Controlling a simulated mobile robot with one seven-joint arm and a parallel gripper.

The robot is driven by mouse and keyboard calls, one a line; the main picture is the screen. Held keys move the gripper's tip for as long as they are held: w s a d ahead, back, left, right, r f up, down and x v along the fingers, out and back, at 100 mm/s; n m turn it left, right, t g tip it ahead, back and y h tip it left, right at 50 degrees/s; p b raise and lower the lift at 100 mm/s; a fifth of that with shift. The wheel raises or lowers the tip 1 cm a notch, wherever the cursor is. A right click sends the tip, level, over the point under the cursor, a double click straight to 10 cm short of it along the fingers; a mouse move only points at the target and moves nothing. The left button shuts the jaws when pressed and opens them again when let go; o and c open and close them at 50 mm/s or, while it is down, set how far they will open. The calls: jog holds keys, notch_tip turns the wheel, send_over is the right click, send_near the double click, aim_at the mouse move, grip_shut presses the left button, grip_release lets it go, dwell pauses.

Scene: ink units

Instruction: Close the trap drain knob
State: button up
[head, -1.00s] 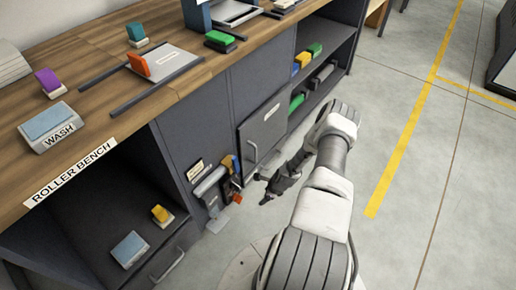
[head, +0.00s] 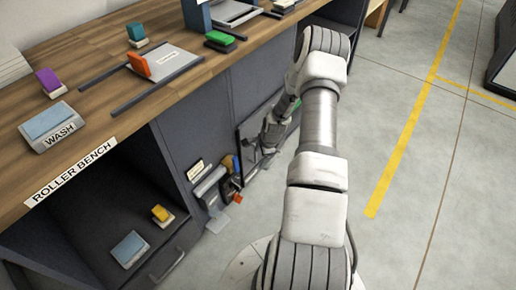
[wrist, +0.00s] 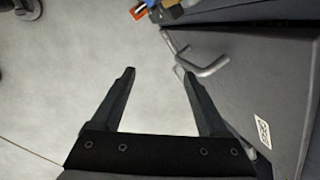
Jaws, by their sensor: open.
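On the cabinet front beside the lower shelf is a grey trap fitting (head: 209,186) with small yellow, blue and orange-red parts. The orange-red piece (head: 238,198) may be the drain knob, but I cannot tell. In the wrist view an orange-red piece (wrist: 138,12) shows at the top edge, with blue and yellow parts beside it. My gripper (head: 270,135) is in front of the grey cabinet door, to the right of the trap and apart from it. In the wrist view my gripper (wrist: 159,73) is open and empty, its right fingertip near the door's bar handle (wrist: 203,68).
The grey door (wrist: 250,55) with a white label fills the right of the wrist view. The wooden bench top (head: 110,75) holds coloured blocks and a wash pad. The open lower shelf (head: 95,215) holds two items. Clear concrete floor lies right of my arm.

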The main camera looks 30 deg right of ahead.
jog(key=shift+n, duration=0.6)
jog(key=shift+w+a+r, duration=0.15)
jog(key=shift+w+r, duration=0.05)
jog(key=shift+r, duration=0.8)
jog(key=shift+w+a+r, duration=0.1)
jog(key=shift+w+r, duration=0.1)
jog(key=shift+r, duration=0.8)
jog(key=shift+r, duration=0.1)
